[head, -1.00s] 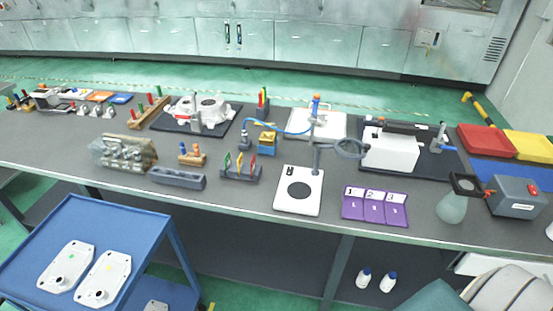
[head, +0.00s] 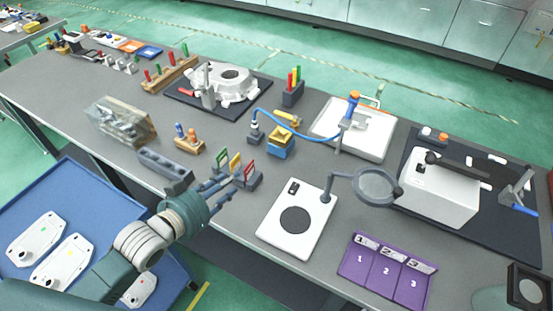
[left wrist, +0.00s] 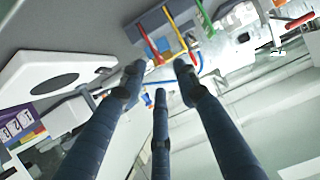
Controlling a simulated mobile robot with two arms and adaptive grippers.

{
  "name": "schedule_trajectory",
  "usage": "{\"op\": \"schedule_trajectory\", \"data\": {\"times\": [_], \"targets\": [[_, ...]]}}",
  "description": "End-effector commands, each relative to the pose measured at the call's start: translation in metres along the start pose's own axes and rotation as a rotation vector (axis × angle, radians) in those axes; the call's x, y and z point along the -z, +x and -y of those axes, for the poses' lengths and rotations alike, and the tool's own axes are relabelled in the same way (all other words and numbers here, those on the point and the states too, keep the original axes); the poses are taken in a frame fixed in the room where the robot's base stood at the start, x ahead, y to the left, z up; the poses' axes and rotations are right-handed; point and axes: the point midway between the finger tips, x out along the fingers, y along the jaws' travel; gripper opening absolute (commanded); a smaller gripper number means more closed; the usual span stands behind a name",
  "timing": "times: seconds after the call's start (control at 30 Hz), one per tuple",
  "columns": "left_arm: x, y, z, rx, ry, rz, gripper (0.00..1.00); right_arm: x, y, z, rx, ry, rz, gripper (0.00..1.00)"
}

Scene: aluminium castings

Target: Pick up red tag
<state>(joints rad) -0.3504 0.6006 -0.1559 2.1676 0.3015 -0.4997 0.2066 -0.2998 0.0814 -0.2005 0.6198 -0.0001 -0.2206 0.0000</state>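The red tag (head: 249,169) stands upright in a small grey rack (head: 247,184), at the right end of a row with a yellow tag (head: 236,161) and a green tag (head: 224,161). In the left wrist view the red tag (left wrist: 147,42) is ahead of the fingertips, with the rack behind it. My left gripper (head: 222,184) is open and empty, beside the rack on its left and near side. Its spread fingers also show in the left wrist view (left wrist: 158,85). I see no contact with the tags. My right gripper is not in view.
A white plate with a dark disc (head: 296,219) and a magnifier (head: 375,187) stand right of the rack. A grey block with holes (head: 165,170) lies left. A yellow and blue block (head: 281,143) stands behind. The purple numbered mat (head: 386,272) is at front right.

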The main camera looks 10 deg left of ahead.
Motion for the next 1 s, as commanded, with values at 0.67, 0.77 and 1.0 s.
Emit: {"op": "schedule_trajectory", "data": {"times": [0.67,0.77,1.0], "targets": [[0.009,0.066,-0.004,-0.007,0.002,-0.012,0.31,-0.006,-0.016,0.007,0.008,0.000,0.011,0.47],[0.008,0.080,-0.005,-0.007,0.001,-0.011,0.31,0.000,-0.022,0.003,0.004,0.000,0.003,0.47],[0.006,0.104,-0.005,-0.007,0.003,-0.011,0.31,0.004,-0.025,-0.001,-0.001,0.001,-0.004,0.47]]}}
